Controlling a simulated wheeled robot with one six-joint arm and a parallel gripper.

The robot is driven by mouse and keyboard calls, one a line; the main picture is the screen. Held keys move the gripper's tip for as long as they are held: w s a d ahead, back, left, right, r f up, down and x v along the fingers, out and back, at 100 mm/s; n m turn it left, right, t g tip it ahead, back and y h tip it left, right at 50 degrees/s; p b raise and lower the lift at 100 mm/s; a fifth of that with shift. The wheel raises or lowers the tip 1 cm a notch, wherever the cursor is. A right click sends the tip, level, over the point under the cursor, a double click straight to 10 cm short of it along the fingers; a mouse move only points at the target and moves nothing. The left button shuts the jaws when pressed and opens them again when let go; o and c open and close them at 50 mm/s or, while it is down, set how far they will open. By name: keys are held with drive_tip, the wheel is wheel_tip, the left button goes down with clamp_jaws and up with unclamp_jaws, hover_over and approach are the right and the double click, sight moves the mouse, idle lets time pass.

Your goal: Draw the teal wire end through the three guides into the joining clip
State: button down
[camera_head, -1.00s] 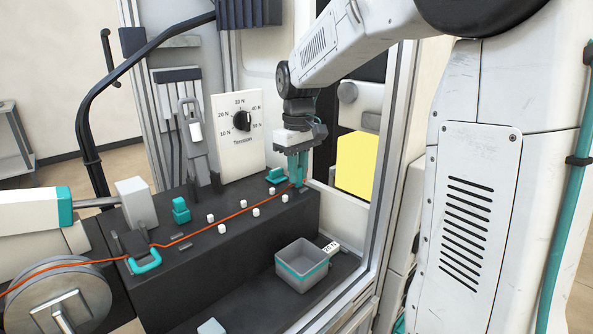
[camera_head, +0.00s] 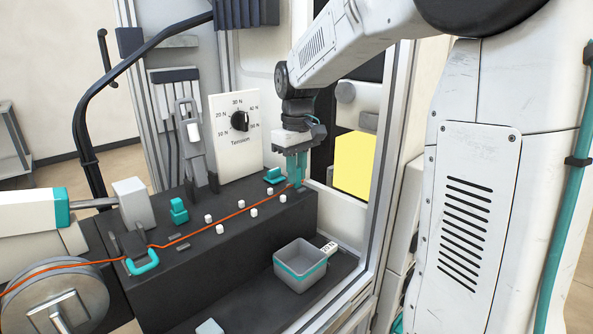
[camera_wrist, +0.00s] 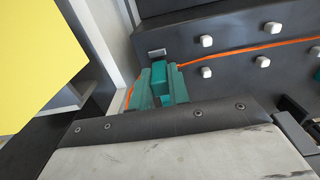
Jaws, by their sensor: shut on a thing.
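My gripper (camera_head: 298,182) has teal fingers and points down at the far right end of the dark bench block. It is shut on the orange wire (camera_head: 215,228); its fingers (camera_wrist: 158,90) also show in the wrist view, with a bit of orange past them. The wire runs from the spool through the three pairs of white guide pegs (camera_head: 254,212) to the fingers. A low teal block (camera_head: 275,175), possibly the joining clip, sits just left of my gripper. The wire's teal end cannot be told apart from the teal fingers.
A spool (camera_head: 58,295) and teal-handled clamp (camera_head: 143,263) stand at the left. Another teal block (camera_head: 179,212) and a tension dial panel (camera_head: 238,130) stand behind the wire. A grey bin (camera_head: 300,267) sits on the lower ledge. A frame post (camera_head: 385,180) bounds the right.

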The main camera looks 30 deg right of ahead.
drive_tip(key=shift+f, duration=0.35)
drive_tip(key=c, duration=1.3)
unclamp_jaws()
drive_tip(key=shift+o, duration=0.2)
drive_tip(key=shift+r, duration=2.5)
wheel_tip(320, 180, up, 8)
drive_tip(key=shift+w+f, duration=0.1)
